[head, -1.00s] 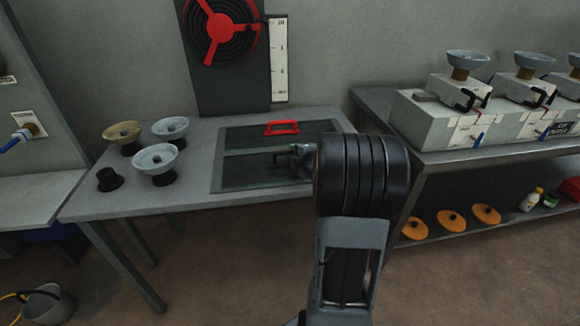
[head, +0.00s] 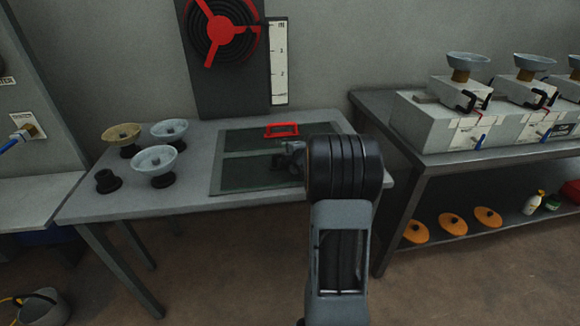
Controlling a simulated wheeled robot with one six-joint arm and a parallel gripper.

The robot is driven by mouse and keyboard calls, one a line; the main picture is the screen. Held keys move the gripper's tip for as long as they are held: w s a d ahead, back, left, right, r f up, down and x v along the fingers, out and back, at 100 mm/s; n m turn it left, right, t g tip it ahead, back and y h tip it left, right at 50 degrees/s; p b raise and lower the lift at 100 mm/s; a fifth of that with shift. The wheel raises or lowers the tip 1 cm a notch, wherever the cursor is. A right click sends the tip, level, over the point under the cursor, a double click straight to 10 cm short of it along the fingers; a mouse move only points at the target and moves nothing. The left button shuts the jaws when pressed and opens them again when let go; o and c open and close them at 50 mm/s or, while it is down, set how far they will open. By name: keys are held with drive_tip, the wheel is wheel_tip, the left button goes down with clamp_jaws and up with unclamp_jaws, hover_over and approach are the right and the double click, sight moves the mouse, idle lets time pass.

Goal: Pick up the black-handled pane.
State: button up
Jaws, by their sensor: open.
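Two dark glass panes lie in a frame set in the grey table. The far pane (head: 240,139) carries a red handle (head: 282,129). The near pane (head: 240,174) lies in front of it; its black handle is mostly hidden behind my gripper and arm. My gripper (head: 281,158) is over the right part of the near pane, low and close to where the handle lies. It is open. Whether the handle is between its fingers, I cannot tell.
Pale and tan bowls on dark stands (head: 158,162) and a small black knob-like piece (head: 108,180) stand on the table's left. A bench (head: 430,165) with grey boxes stands at right. The wall behind holds a red-spoked disc (head: 220,30).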

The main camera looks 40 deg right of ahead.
clamp_jaws()
idle(1.2)
drive_tip(key=shift+r, duration=0.2)
